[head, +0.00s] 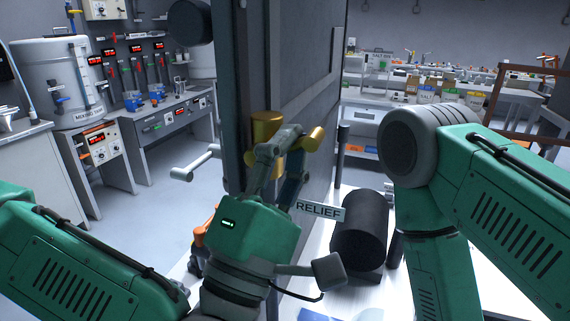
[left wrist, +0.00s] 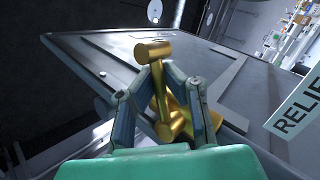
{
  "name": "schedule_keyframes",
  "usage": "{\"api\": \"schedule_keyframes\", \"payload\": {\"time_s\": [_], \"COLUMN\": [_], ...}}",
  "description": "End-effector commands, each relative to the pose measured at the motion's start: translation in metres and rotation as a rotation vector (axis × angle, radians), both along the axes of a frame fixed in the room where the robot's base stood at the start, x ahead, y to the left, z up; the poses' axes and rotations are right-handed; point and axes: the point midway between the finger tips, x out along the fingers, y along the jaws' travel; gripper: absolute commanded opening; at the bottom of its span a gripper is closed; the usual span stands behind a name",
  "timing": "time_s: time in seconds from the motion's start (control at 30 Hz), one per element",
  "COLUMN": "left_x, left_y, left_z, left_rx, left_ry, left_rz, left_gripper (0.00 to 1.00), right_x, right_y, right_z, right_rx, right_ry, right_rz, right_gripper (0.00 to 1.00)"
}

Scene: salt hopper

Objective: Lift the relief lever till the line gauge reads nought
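The relief lever is a brass piece with a crossbar handle (head: 313,139) and a thicker brass body (head: 266,124) on the side of a tall dark grey cabinet. The left wrist view shows its crossbar (left wrist: 152,51) above a short stem. My left gripper (head: 285,145) has its fingers on both sides of the stem, and its fingertips (left wrist: 159,76) close in on it just below the crossbar. A white sign reading RELIEF (head: 320,211) is near the gripper, and it also shows in the left wrist view (left wrist: 298,108). My right gripper is out of view. I cannot make out which display is the line gauge.
The grey cabinet (head: 292,75) fills the middle. A bench with red displays and a metal tank (head: 55,72) is at the left. Cluttered tables are at the back right.

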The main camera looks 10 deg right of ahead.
Motion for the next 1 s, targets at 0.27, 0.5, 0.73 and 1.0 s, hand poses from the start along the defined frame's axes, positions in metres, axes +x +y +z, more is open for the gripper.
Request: {"api": "schedule_keyframes", "payload": {"time_s": [0.27, 0.5, 0.73, 1.0], "left_x": [-0.0028, -0.0023, -0.0022, -0.0009], "left_y": [0.0016, 0.0036, 0.0045, 0.0054], "left_z": [0.0096, 0.0121, 0.0127, 0.0117], "left_rx": [-0.093, -0.115, -0.115, -0.115], "left_ry": [0.048, 0.06, 0.059, 0.061], "left_rz": [-0.012, -0.011, -0.011, -0.01], "left_gripper": [0.0, 0.0, 0.0, 0.3], "right_x": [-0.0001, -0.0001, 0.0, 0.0], "right_y": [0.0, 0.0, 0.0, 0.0], "right_z": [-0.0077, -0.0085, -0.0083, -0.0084], "right_rx": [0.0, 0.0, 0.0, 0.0], "right_ry": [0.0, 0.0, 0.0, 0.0], "right_rz": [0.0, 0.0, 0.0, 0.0], "right_gripper": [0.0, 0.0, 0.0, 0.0]}}
